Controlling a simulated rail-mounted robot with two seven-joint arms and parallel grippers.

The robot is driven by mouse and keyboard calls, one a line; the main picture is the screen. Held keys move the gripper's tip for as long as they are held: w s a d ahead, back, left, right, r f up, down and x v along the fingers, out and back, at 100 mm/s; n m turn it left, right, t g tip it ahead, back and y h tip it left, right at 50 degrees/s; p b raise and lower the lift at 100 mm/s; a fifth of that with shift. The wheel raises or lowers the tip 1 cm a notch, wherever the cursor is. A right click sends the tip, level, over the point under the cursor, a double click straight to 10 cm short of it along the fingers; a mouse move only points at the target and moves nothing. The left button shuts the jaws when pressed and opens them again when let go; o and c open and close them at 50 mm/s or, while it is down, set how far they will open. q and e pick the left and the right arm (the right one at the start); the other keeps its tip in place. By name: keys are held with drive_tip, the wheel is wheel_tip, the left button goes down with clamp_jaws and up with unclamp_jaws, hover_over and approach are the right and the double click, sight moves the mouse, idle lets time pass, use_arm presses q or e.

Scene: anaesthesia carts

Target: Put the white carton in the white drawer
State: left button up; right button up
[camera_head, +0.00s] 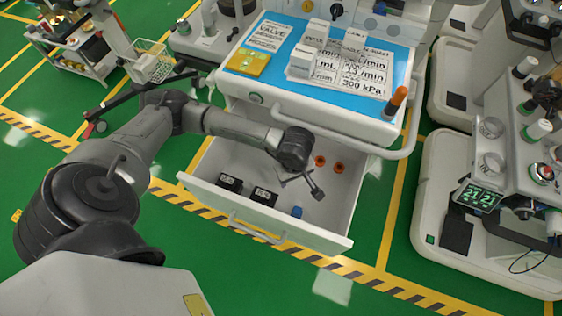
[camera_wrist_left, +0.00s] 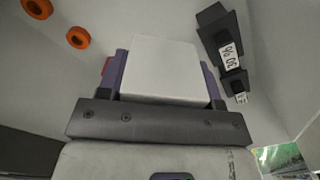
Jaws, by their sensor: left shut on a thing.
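The white drawer (camera_head: 345,215) stands open below the cart's blue top. My left gripper (camera_head: 300,186) reaches down into the drawer's space, over its middle. In the left wrist view my left gripper is shut on the white carton (camera_wrist_left: 163,68), which sits between its two fingers. In the head view I cannot make out the carton against the pale drawer. I cannot tell whether the carton touches the drawer floor. My right gripper is not in view.
Black labelled boxes (camera_head: 264,196) lie at the drawer's front left. Orange rings (camera_head: 338,168) lie at its back right, and a small blue item (camera_head: 297,212) near the front. Other white cartons (camera_head: 302,61) stand on the blue top (camera_head: 262,82). A drawer handle (camera_head: 255,228) juts forward.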

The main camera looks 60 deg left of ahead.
use_arm(q)
drive_tip(key=b, duration=0.4)
hover_over(266, 171)
wheel_tip(266, 171, down, 7)
drive_tip(key=shift+d+r, duration=0.1)
drive_tip(key=shift+f+b, duration=1)
drive_tip(key=shift+f, duration=1.1)
drive_tip(key=shift+s, duration=0.1)
drive_tip(key=shift+f, duration=0.1)
drive_tip(key=o, duration=0.9)
drive_tip(key=shift+o, duration=0.2)
